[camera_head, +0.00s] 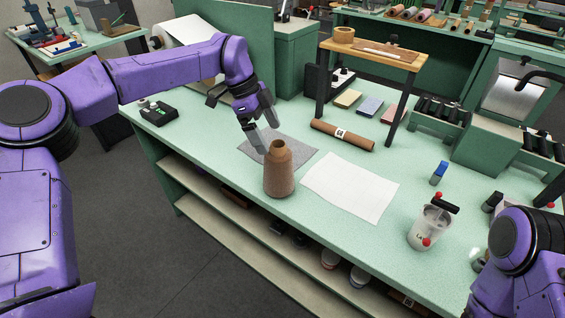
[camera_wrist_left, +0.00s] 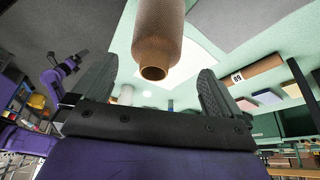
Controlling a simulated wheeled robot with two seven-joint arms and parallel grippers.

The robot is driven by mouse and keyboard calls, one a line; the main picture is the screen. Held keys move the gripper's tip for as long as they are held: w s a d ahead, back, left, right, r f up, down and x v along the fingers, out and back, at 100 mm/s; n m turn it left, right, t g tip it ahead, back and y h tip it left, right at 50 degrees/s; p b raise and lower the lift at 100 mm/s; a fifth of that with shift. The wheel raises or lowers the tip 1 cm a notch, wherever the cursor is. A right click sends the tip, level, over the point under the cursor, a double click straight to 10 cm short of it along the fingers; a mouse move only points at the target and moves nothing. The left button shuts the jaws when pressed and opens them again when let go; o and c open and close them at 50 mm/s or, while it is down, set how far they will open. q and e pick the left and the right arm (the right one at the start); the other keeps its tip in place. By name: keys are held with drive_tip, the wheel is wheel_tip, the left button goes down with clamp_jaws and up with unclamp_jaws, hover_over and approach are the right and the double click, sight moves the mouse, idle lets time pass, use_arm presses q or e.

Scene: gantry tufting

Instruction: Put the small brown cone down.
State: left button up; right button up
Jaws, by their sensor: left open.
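The small brown cone (camera_head: 279,174) stands upright on the pale green table near its front edge, with its narrow neck up. My left gripper (camera_head: 263,133) is open just above and behind the cone's neck in the head view. In the left wrist view the cone (camera_wrist_left: 158,40) shows at the top middle, between the two spread fingers of the left gripper (camera_wrist_left: 155,85), with gaps on both sides. I see no finger touching it. My right arm shows at the lower right of the head view, but its gripper is out of the picture.
A grey sheet (camera_head: 290,147) lies behind the cone and a white sheet (camera_head: 350,187) to its right. A brown roll (camera_head: 342,135) lies by a wooden-topped stand (camera_head: 373,52). The table's front edge is close to the cone.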

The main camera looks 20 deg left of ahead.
sight(278, 156)
use_arm(q)
drive_tip(key=shift+s+d+f, duration=0.25)
drive_tip(key=shift+f, duration=0.25)
drive_tip(key=shift+s+d+f, duration=0.2)
drive_tip(key=shift+s+f, duration=0.05)
drive_tip(key=shift+f, duration=0.25)
drive_tip(key=p+x, duration=0.2)
drive_tip(key=x, duration=0.1)
drive_tip(key=p+x, duration=0.1)
drive_tip(key=x, duration=0.1)
drive_tip(key=shift+w+f, duration=0.15)
drive_tip(key=shift+w, duration=0.15)
drive_tip(key=shift+s+d+f, duration=0.1)
drive_tip(key=shift+d+f, duration=0.05)
drive_tip(key=shift+f, duration=0.1)
drive_tip(key=c, duration=1.7)
use_arm(e)
wheel_tip(278, 156, up, 3)
drive_tip(key=shift+s+r, duration=0.15)
drive_tip(key=shift+r, duration=0.05)
